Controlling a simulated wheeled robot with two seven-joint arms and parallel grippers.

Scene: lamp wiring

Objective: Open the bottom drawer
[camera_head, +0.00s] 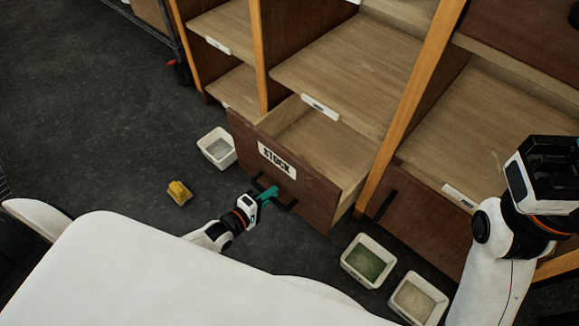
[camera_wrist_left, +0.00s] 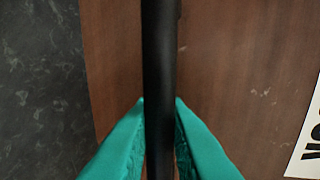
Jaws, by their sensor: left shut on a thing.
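The bottom drawer (camera_head: 300,190) of the wooden shelf unit carries a white STOCK label (camera_head: 277,160) and is pulled partly out, with its bare inside showing. Its black handle (camera_head: 285,204) is on the front. My left gripper (camera_head: 266,193) has teal fingers at the handle. In the left wrist view the black handle bar (camera_wrist_left: 160,60) runs between the teal fingertips (camera_wrist_left: 160,110), which are shut on it. My right arm's wrist (camera_head: 540,180) is at the right, in front of the shelves; its fingers are not visible.
A white bin (camera_head: 217,148) stands on the floor left of the drawer. Two more bins, one with green contents (camera_head: 368,261) and one with pale contents (camera_head: 417,299), stand to its right. A yellow object (camera_head: 179,193) lies on the floor. A closed drawer (camera_head: 425,222) is at right.

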